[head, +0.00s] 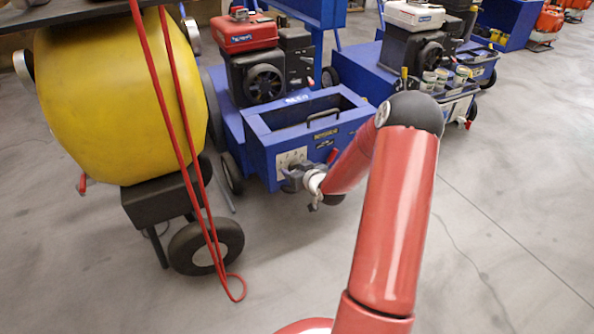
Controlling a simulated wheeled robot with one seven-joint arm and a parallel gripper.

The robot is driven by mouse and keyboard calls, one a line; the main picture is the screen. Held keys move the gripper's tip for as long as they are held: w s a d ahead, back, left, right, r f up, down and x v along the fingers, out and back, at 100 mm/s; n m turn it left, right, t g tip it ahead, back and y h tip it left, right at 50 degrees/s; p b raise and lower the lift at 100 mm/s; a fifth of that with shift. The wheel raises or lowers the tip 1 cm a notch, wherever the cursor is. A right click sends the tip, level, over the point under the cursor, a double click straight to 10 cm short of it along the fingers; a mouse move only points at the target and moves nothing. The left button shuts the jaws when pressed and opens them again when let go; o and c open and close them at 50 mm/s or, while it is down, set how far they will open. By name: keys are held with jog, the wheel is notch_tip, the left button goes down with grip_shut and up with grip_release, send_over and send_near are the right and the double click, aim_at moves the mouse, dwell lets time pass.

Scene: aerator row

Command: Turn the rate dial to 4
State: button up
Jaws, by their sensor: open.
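The rate dial's panel (290,158) is a small light plate with dark marks on the front of a blue machine (262,150) in the middle of the head view. My gripper (296,180) is at the lower part of this plate, right in front of it. It is open. The dial itself is hidden behind my gripper, so its setting cannot be read. I cannot tell whether the fingers are around the dial or touching it. My red arm reaches in from the lower right.
A yellow drum (110,95) on a wheeled frame stands close on the left, with a red cord (172,130) hanging down to the floor. A second blue machine (375,75) stands behind to the right. The grey floor (500,220) at right is clear.

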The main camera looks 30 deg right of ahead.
jog(key=c, duration=0.9)
jog(key=shift+c, duration=0.2)
